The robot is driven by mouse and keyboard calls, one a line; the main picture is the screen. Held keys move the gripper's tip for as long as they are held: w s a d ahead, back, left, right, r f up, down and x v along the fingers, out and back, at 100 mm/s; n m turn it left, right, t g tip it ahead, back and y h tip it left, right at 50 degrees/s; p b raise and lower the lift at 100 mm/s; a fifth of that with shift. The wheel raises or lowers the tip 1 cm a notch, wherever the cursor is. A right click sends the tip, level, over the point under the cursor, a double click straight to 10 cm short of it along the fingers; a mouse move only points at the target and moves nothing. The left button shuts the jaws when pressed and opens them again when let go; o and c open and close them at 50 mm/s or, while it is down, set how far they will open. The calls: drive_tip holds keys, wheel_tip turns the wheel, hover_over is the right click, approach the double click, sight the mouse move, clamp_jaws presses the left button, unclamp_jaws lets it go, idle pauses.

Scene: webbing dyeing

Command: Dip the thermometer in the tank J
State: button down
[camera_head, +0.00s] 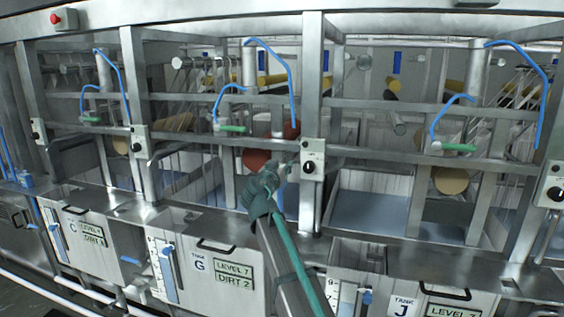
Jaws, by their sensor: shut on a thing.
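My gripper (287,166) is in the middle of the view, at the end of my arm, which rises from the bottom. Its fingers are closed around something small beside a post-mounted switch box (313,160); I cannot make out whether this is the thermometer. No thermometer is clearly recognisable elsewhere. Tank J (403,306) is at the bottom right, its white front cut off by the lower edge. Behind it, a basin with blue-grey liquid (375,212) lies right of my gripper, beyond the metal ledge.
Tank G (205,270) stands left of my arm, and tank C (82,228) is farther left. Steel posts and horizontal rails frame each bay. Blue hoses (290,80) and green-handled fittings (232,128) hang at the bays. A post stands between my gripper and the right basin.

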drive_tip(key=shift+f, duration=0.85)
wheel_tip(320, 180, down, 20)
drive_tip(key=b, duration=2.2)
drive_tip(key=shift+f, duration=0.15)
drive_tip(key=c, duration=0.6)
unclamp_jaws()
drive_tip(key=shift+c, duration=0.2)
drive_tip(key=shift+s, duration=0.15)
drive_tip(key=v, duration=1.1)
drive_tip(key=shift+s, duration=0.35)
drive_tip(key=shift+a, duration=0.15)
